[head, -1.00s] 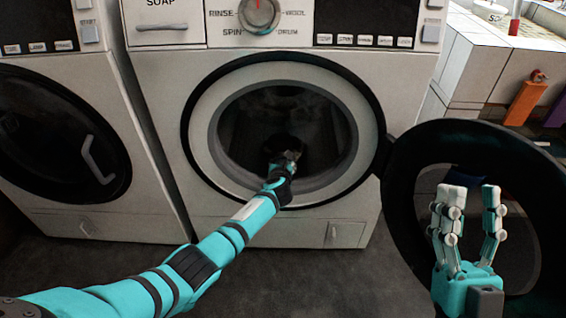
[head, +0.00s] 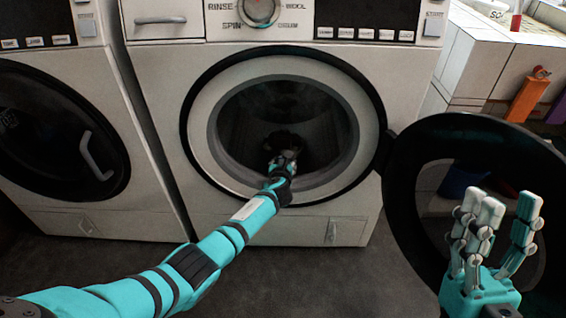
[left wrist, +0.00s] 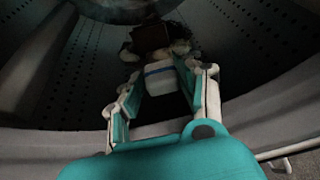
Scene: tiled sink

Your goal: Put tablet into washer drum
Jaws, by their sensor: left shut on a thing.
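The front-loading washer's drum (head: 310,110) is open and dark inside, framed by a light ring. My left arm reaches through its opening, with the left gripper (head: 282,158) just inside the lower part. In the left wrist view, the left gripper (left wrist: 162,85) is shut on a white tablet (left wrist: 160,80) with a blue stripe, held between its fingertips inside the drum (left wrist: 265,100). The tablet cannot be made out in the head view. My right gripper (head: 497,215) is open and empty in front of the open washer door (head: 400,190).
A dark, crumpled heap with pale parts (left wrist: 152,38) lies in the drum beyond the tablet. A second washer (head: 50,130) with its door closed stands to the left. A tiled ledge (head: 500,60) is at the upper right. Dark floor is clear in front.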

